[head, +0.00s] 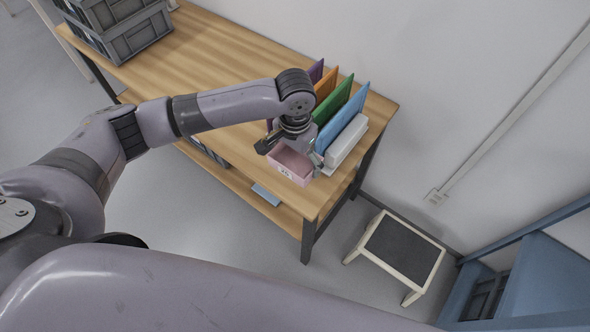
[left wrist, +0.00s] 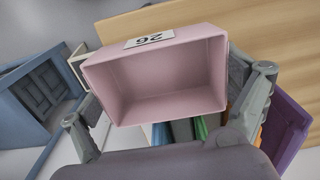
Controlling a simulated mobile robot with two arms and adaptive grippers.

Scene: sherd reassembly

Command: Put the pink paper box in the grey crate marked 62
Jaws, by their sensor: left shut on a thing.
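The pink paper box (head: 290,166) is an open-topped box with a white number label on its front. It is at the right end of the wooden table, near the front edge. My left gripper (head: 291,158) is shut on it, with a finger at either side. In the left wrist view the pink box (left wrist: 160,78) is empty and sits between the fingers. I cannot tell whether it touches the table. Stacked grey crates (head: 140,36) stand at the table's far left end; I cannot read a number on them. My right gripper is not in view.
Purple, orange, green and blue upright folders (head: 342,112) stand close behind the box, with a white item (head: 346,142) beside them. The table's middle (head: 215,65) is clear. The lower shelf holds a flat blue item (head: 265,194). A step stool (head: 402,250) stands on the floor.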

